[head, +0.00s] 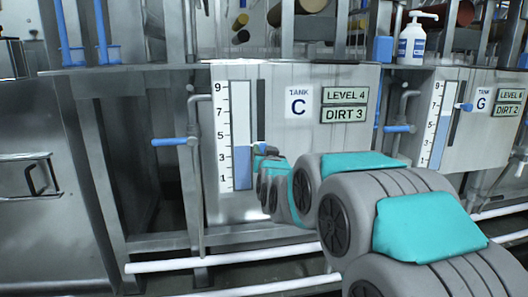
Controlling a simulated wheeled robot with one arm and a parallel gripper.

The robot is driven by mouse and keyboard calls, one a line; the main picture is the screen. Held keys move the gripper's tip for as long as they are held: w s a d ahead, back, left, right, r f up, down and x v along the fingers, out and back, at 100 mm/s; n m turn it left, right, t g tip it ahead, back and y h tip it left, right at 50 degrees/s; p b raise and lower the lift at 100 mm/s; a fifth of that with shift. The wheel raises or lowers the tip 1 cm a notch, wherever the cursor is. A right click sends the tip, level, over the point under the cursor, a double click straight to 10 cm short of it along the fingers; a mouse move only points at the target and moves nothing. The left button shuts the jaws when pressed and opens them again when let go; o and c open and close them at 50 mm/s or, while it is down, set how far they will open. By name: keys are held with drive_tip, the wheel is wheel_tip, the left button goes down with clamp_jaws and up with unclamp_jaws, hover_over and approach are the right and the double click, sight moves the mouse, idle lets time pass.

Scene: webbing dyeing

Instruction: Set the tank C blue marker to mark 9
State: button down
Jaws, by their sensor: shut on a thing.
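The tank C panel (299,170) carries a white gauge (224,125) numbered 1 to 9. The gauge's blue column (243,168) reaches about mark 4. Right of the gauge is a dark vertical slot (262,105). The tank C blue marker (262,146) shows as a small blue patch at the slot, at about mark 4. My gripper (257,150) is at the marker and shut on it. My own arm links hide much of the gripper and the lower slot.
The tank G gauge (436,125) with its own blue marker (465,106) is at the right. Blue-handled valves (170,142) and pipes flank the tank C panel. A white pump bottle (412,45) stands on the ledge above. White rails (215,257) run low in front.

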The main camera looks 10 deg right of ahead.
wheel_tip(320, 180, up, 18)
drive_tip(key=p, duration=0.3)
drive_tip(key=shift+p, duration=0.35)
drive_tip(key=shift+r, duration=0.1)
drive_tip(key=c, duration=0.9)
unclamp_jaws()
drive_tip(key=o, duration=0.4)
drive_tip(key=s, duration=0.7)
drive_tip(key=shift+s+a, duration=0.2)
drive_tip(key=shift+s, duration=0.2)
